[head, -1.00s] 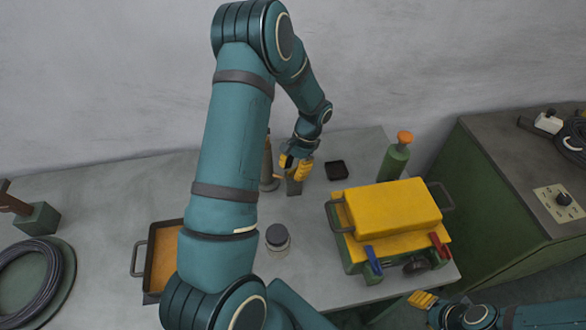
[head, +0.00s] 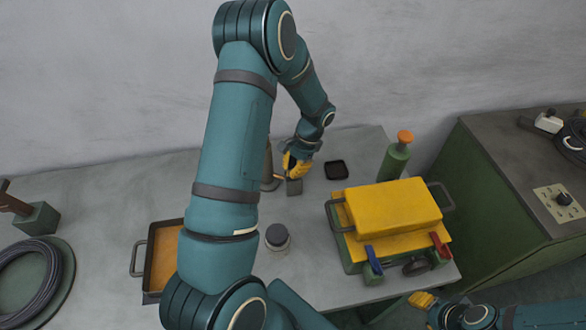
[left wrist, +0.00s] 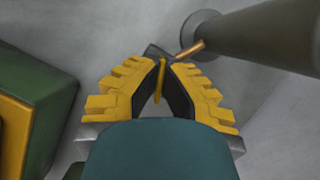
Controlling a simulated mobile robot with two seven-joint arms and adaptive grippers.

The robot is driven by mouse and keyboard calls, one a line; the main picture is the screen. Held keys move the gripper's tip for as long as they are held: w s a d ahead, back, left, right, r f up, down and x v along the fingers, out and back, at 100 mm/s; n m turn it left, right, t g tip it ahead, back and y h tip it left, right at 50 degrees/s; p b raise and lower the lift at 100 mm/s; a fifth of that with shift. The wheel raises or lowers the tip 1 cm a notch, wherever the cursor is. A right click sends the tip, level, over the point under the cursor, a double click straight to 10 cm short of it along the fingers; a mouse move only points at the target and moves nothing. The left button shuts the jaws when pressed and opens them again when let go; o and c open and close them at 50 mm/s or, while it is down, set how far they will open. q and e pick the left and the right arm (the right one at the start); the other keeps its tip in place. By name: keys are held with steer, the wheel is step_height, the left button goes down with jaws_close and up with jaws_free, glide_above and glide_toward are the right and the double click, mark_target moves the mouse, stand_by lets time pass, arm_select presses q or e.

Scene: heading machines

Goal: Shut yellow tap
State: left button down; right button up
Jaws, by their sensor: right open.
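The yellow tap shows in the left wrist view as a thin yellow lever (left wrist: 161,82) at a dark grey block (left wrist: 154,51). In the head view the grey block (head: 294,187) stands on the grey table, and my gripper hides the lever. My left gripper (head: 292,174) is low over the block. In the left wrist view its fingers (left wrist: 161,65) come together at the tips with the lever between them. They look shut on it, though the contact itself is hard to see. My right gripper (head: 422,299) is open and empty near the table's front right edge.
A grey post (left wrist: 262,32) with a copper-coloured spout stands close beside the left fingers. A green and yellow machine (head: 394,215) with blue and red levers is to the right, with a green bottle (head: 394,160) behind it. A small jar (head: 277,238) and a tray (head: 152,258) are nearer.

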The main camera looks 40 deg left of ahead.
arm_select(q)
steer(key=shift+m+t+y+b, duration=0.35)
steer(key=shift+m+y, duration=0.45)
steer(key=shift+m, duration=1.3)
steer(key=c, duration=1.1)
jaws_free()
steer(key=shift+c, duration=0.2)
steer(key=v, duration=1.2)
steer(key=shift+f, duration=0.1)
